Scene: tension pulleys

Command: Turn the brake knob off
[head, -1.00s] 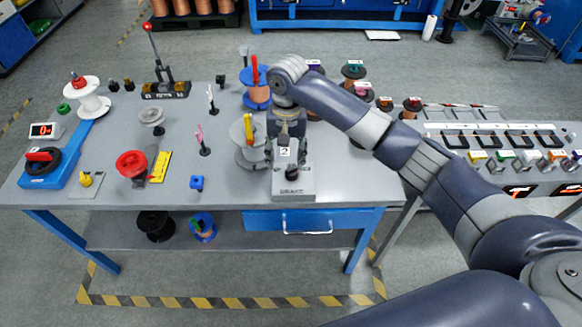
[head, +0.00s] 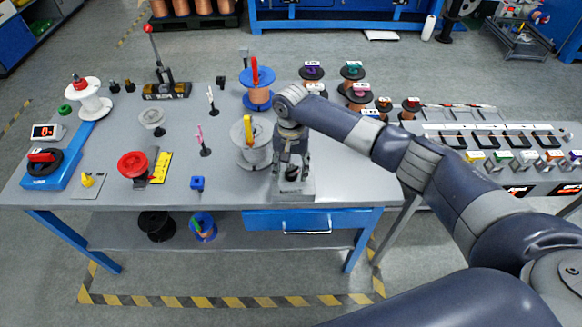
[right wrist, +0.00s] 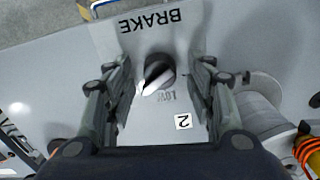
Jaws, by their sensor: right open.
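The brake knob (right wrist: 157,75) is a dark round dial with a pale bar across it, set on a grey panel (right wrist: 205,38) printed BRAKE. The lettering reads upside down in the right wrist view. "LOW" and a "2" label are also visible on the panel. In the head view the brake box (head: 294,191) stands at the table's front edge. My right gripper (head: 291,171) is open above it, pointing down. In the right wrist view its fingers (right wrist: 161,80) are on either side of the knob, with visible gaps. My left gripper is out of view.
A grey spool (head: 252,153) with a yellow handle stands close left of my right gripper. A blue spool (head: 257,77) is behind. A red spool (head: 132,164) and yellow plate (head: 161,167) lie further left. A control console (head: 510,150) is at the right.

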